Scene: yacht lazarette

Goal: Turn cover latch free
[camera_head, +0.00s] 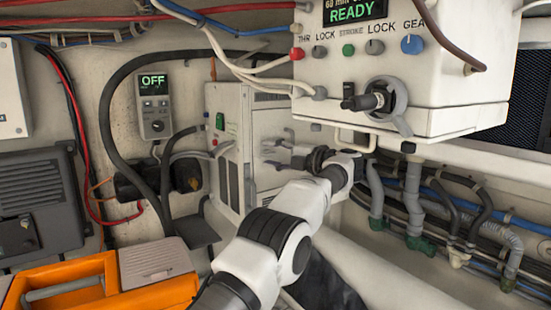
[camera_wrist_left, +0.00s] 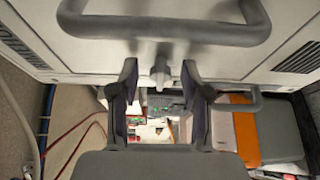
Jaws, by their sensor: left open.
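My left gripper (camera_head: 270,154) is open in front of the white cabinet (camera_head: 228,130), its fingers pointing at the cabinet's front cover. In the left wrist view, a small pale grey knob-like piece, which looks like the cover latch (camera_wrist_left: 160,73), sits between and just beyond the two open fingertips. It appears apart from both fingers. A thick grey handle bar (camera_wrist_left: 165,29) runs across the cover beside it. In the head view the latch cannot be made out behind the gripper. My right gripper is not in view.
A white control box (camera_head: 440,85) with a READY display overhangs the gripper on the right. Pipes and hoses (camera_head: 413,200) line the wall below it. An orange toolbox (camera_head: 95,280) stands at lower left. A small OFF panel (camera_head: 154,108) hangs left of the cabinet.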

